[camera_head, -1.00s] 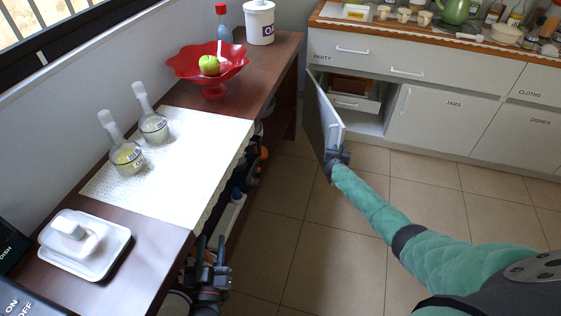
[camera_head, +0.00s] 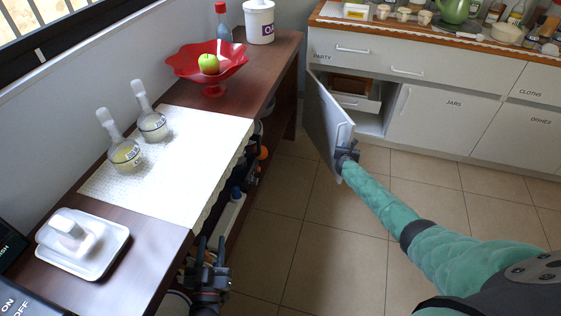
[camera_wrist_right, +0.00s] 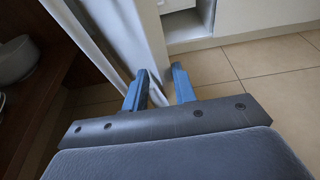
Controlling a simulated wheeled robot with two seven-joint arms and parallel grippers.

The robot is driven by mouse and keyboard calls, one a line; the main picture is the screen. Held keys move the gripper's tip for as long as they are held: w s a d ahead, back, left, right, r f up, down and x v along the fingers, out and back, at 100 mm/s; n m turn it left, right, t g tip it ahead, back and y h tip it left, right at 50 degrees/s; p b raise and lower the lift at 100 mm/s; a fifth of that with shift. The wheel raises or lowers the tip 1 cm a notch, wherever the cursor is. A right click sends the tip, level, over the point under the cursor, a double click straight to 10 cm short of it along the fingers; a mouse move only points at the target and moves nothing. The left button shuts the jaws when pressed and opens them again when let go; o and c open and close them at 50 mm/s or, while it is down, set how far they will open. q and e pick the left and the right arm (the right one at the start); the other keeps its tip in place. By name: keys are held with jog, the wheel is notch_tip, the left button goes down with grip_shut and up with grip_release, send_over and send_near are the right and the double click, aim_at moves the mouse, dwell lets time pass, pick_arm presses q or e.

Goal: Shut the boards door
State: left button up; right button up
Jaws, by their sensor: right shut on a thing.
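The boards door (camera_head: 328,119) is a white cabinet door, swung open at the left end of the far cabinet. Boards and a white drawer-like shelf (camera_head: 357,102) show in the open compartment behind it. My right gripper (camera_head: 345,152) is shut on the door's handle at its free edge. In the right wrist view the fingers (camera_wrist_right: 158,88) are at the white door (camera_wrist_right: 140,45), with the handle between them. My left gripper (camera_head: 212,248) is at the bottom, beside the wooden table, with its fingers apart and nothing between them.
The jars door (camera_head: 440,122) is closed beside the opening. The tiled floor before the cabinet is clear.

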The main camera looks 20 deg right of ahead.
jog(key=shift+d, duration=1.15)
jog(key=shift+d+b, duration=0.1)
jog(key=shift+b, duration=0.2)
jog(key=shift+o, duration=0.2)
jog(key=d+b, duration=0.2)
jog(key=d, duration=0.4)
jog(key=shift+w+d+b, duration=0.35)
jog(key=shift+w, duration=0.05)
jog(key=o, duration=0.8)
